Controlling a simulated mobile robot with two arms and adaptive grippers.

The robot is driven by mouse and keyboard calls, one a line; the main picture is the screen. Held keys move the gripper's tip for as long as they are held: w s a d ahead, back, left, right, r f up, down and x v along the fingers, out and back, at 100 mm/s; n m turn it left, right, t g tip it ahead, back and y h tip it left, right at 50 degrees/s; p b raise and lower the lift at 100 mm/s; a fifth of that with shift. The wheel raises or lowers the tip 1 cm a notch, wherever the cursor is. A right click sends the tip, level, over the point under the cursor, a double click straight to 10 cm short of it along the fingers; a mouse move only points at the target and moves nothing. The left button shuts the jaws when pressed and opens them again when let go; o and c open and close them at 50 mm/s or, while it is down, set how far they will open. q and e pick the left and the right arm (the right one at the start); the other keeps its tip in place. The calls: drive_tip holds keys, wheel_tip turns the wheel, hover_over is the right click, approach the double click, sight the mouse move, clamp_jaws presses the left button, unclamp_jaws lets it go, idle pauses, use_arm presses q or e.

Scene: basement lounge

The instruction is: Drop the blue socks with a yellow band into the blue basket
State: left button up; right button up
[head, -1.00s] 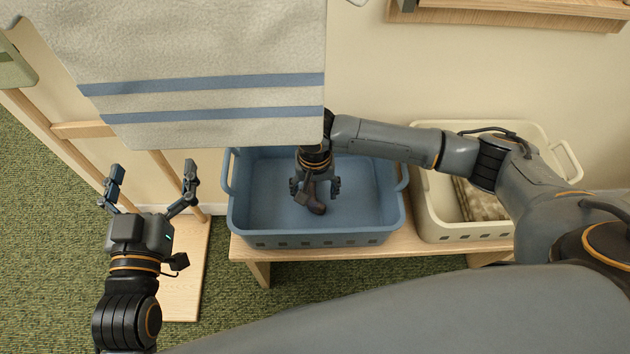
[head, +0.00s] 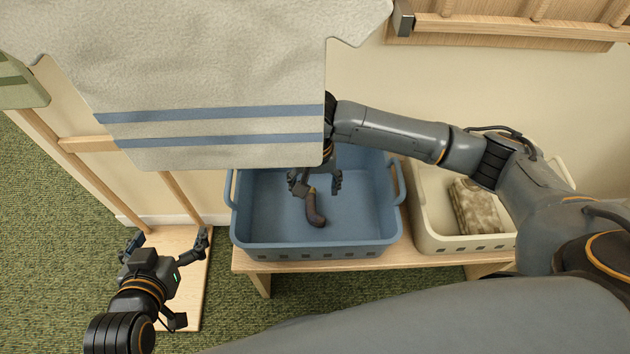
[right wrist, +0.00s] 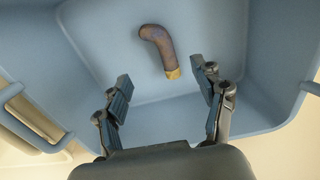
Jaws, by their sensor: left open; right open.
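A single dark, bent sock (head: 315,210) is inside the blue basket (head: 310,250). In the right wrist view the sock (right wrist: 158,45) looks brownish purple with a yellow band at one end, and it is apart from the fingers. I cannot tell for sure whether it rests on the basket floor. My right gripper (head: 316,186) is open over the basket, just above the sock; its two fingers (right wrist: 160,76) show spread and empty in the right wrist view. My left gripper (head: 169,240) is open and empty at the lower left, over the wooden base of the rack.
A cream basket (head: 465,243) with a folded patterned cloth (head: 478,205) stands right of the blue one on a wooden bench (head: 350,262). A pale cloth with blue stripes (head: 215,80) hangs in front, hiding part of my right wrist. A wooden rack (head: 85,143) stands left.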

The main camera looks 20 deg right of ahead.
drive_tip(key=shift+s+a, duration=0.1)
drive_tip(key=shift+a, duration=0.15)
drive_tip(key=s+a+r+n+t+y, duration=0.1)
drive_tip(key=s+a+n+t+y, duration=0.15)
drive_tip(key=a, duration=0.35)
drive_tip(key=s+a+r+n+t+y, duration=0.1)
drive_tip(key=a+n+t+y, duration=0.1)
drive_tip(key=a+y, duration=0.3)
drive_tip(key=s+d+r+t+h, duration=0.1)
drive_tip(key=d+t+h, duration=0.1)
drive_tip(key=d, duration=0.5)
drive_tip(key=s+d+r+n+t+h, duration=0.1)
drive_tip(key=d+r+t+h, duration=0.1)
drive_tip(key=d+t, duration=0.3)
drive_tip(key=d+h, duration=0.1)
drive_tip(key=d, duration=0.2)
drive_tip(key=shift+s+r, duration=0.15)
drive_tip(key=shift+r, duration=0.05)
drive_tip(key=shift+a, duration=0.1)
